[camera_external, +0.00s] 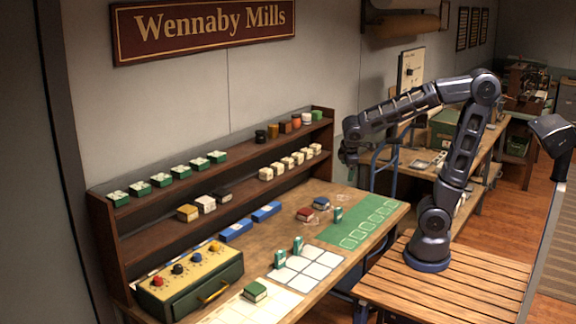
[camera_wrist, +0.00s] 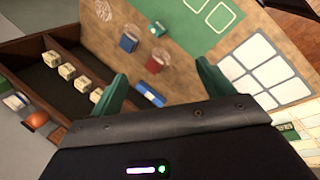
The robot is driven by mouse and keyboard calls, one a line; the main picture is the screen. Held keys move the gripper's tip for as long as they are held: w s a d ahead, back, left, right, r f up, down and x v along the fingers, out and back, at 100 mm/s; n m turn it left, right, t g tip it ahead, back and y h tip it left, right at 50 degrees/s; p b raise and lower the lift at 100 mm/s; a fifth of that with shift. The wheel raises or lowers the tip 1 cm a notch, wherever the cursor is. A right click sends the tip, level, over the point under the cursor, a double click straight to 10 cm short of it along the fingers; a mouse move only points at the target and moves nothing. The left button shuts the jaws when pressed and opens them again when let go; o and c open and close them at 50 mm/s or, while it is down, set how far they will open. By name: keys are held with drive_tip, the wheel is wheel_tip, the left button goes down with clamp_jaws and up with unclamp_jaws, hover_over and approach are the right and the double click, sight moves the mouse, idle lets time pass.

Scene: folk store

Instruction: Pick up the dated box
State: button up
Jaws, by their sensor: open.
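My gripper (camera_external: 347,155) hangs in the air above the far end of the workbench, held out by the arm. In the wrist view its two green fingers (camera_wrist: 163,84) are apart with nothing between them. No date can be read on any box, so I cannot tell which is the dated one. Small boxes on the bench include a red box (camera_external: 305,214), a blue box (camera_external: 321,203) and a green box (camera_external: 338,214) near the green mat (camera_external: 352,229). The red box (camera_wrist: 154,65), blue box (camera_wrist: 129,42) and green box (camera_wrist: 156,28) also show in the wrist view.
Green-and-white boxes (camera_external: 280,258) stand by a white grid sheet (camera_external: 308,270). A green-topped box (camera_external: 255,291) lies nearer. Cream boxes (camera_external: 287,163) and green-lidded boxes (camera_external: 160,180) line the shelves. Blue packets (camera_external: 236,231) and a knobbed panel (camera_external: 190,276) sit along the bench's back.

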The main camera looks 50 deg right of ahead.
drive_tip(key=w+a+f+n+t+h, duration=0.1)
drive_tip(key=w+a+f+n, duration=0.15)
drive_tip(key=a, duration=0.35)
drive_tip(key=w+a+f+n+t+h, duration=0.1)
drive_tip(key=w+a+f+n, duration=0.1)
drive_tip(key=w+a+n, duration=0.3)
drive_tip(key=n+t+y, duration=0.5)
drive_tip(key=n+t, duration=0.3)
drive_tip(key=n, duration=1)
approach(252, 289)
drive_tip(key=shift+w+d+f, duration=0.15)
drive_tip(key=shift+d+f, duration=0.15)
drive_tip(key=shift+f, duration=0.25)
drive_tip(key=shift+w+d+f, duration=0.2)
drive_tip(key=shift+d+f, duration=0.15)
drive_tip(key=shift+f, duration=0.2)
drive_tip(key=x, duration=1)
drive_tip(key=shift+w+d+r, duration=0.1)
drive_tip(key=shift+w+r, duration=0.1)
drive_tip(key=shift+w, duration=0.2)
drive_tip(key=c, duration=1.1)
